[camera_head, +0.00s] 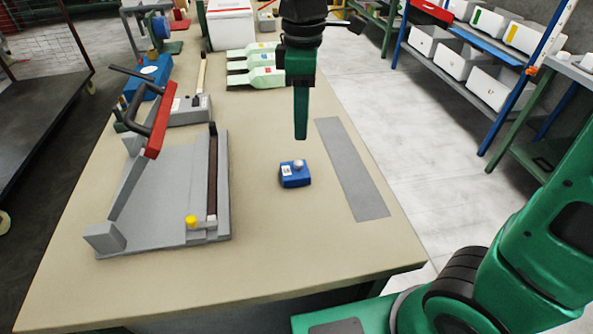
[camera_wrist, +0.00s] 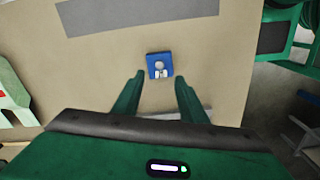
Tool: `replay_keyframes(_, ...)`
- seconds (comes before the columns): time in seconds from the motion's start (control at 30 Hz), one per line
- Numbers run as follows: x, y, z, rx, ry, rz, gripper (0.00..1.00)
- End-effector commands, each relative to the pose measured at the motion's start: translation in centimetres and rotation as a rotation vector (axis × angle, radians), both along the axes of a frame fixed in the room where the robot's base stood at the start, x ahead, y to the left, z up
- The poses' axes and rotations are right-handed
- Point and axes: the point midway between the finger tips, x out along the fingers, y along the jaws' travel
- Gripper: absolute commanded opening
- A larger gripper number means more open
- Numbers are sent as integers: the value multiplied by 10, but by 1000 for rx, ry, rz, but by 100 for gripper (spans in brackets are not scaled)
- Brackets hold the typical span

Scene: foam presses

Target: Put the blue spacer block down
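The blue spacer block (camera_head: 294,178) rests on the beige table top, with a light knob on top and a white label on its side. It also shows in the wrist view (camera_wrist: 153,61), ahead of the fingertips. My gripper (camera_head: 301,136) hangs above the table, behind the block in the head view, and is apart from it. In the wrist view my gripper (camera_wrist: 160,80) has its two green fingers spread with nothing between them.
A grey press with a red-handled lever (camera_head: 165,210) stands left of the block. A flat grey strip (camera_head: 352,170) lies to the right. The table's front (camera_head: 270,285) is clear.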

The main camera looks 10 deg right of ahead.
Motion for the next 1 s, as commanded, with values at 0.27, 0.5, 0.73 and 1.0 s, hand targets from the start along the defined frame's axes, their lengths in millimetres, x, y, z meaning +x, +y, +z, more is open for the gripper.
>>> replay_keyframes(0.27,0,3,-36,-2,4,19,38)
replay_keyframes(0.5,1,3,-55,0,1,17,38)
replay_keyframes(0.73,2,5,-81,-1,3,16,38)
replay_keyframes(1.0,3,5,-106,-1,1,15,38)
